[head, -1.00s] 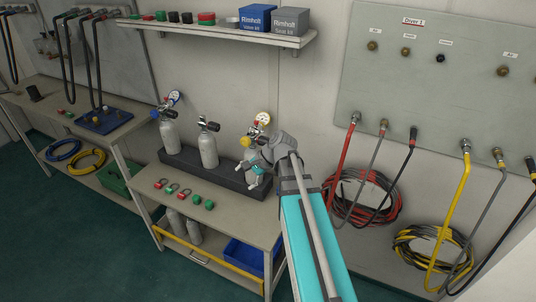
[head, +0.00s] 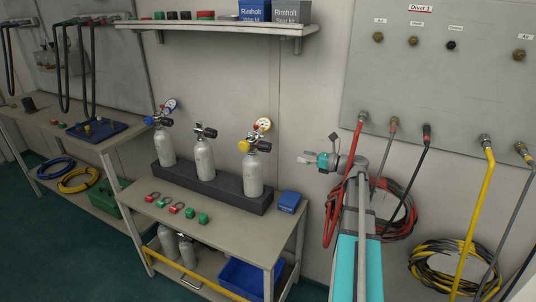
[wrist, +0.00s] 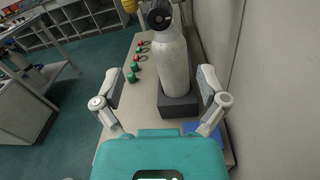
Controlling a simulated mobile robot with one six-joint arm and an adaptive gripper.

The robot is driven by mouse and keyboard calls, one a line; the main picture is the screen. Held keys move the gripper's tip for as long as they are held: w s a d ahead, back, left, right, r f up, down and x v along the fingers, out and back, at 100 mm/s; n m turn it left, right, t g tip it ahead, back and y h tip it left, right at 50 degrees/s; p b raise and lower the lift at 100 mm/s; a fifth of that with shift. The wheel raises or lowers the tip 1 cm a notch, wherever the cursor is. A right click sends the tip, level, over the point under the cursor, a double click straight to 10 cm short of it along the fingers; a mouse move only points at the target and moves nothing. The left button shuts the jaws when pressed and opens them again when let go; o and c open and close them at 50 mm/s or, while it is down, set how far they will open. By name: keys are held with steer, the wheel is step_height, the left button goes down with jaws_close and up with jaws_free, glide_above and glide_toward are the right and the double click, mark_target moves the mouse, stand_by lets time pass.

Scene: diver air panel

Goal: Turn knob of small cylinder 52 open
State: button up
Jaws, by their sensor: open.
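Three small grey cylinders stand upright in a dark rack (head: 208,187) on the bench: a left one (head: 166,150), a middle one (head: 204,160) and a right one (head: 253,176). I cannot read which is 52. The right one carries a round gauge (head: 263,125), a yellow part (head: 244,146) and a black knob (head: 264,146). My gripper (head: 318,161) is open and empty, to the right of this cylinder and apart from it. In the wrist view the nearest cylinder (wrist: 173,62) stands ahead, beyond the open fingers, its black knob (wrist: 159,18) facing me.
Red and green small items (head: 176,208) lie along the bench front, and a blue box (head: 289,202) at its right end. A shelf (head: 215,28) hangs above. Hoses (head: 345,185) hang from the wall panel close to my arm. The wall runs behind the rack.

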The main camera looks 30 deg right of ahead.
mark_target(270, 148)
stand_by(0.4)
steer(key=x, duration=1.3)
steer(key=shift+w+a, duration=0.25)
steer(key=c, duration=1.2)
steer(key=shift+o, duration=0.2)
